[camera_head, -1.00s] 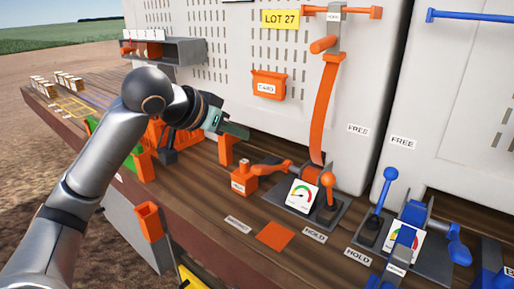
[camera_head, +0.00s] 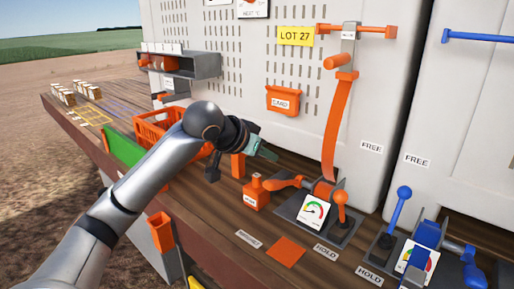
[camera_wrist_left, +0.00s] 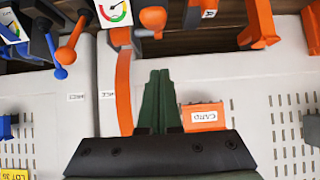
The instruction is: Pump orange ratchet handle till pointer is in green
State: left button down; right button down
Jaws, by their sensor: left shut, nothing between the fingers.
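The orange ratchet handle (camera_head: 286,183) points left from the ratchet at the foot of the orange strap (camera_head: 335,130); its rounded end shows in the left wrist view (camera_wrist_left: 152,18). The white gauge (camera_head: 313,212) stands in front of the ratchet, with a green-to-red arc; its pointer is too small to place surely. An orange ball-topped lever (camera_head: 341,199) stands right of the gauge. My left gripper (camera_head: 268,153) is shut and empty, above and slightly left of the handle, apart from it. Its closed fingers show in the left wrist view (camera_wrist_left: 159,75). My right gripper is out of view.
An orange bottle-like block (camera_head: 256,196) and an upright orange block (camera_head: 238,165) stand left of the handle. The orange card holder (camera_head: 283,100) is on the white panel behind. A blue lever (camera_head: 404,194) and blue ratchet are at the right. An orange crate (camera_head: 165,130) is at the left.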

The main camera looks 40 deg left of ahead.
aim_at(268, 181)
pick_arm(q)
jog(key=shift+x, duration=1.1)
jog(key=shift+s+f, duration=0.25)
jog(key=shift+f, duration=0.9)
jog(key=shift+s+f, duration=0.45)
jog(key=shift+f, duration=0.3)
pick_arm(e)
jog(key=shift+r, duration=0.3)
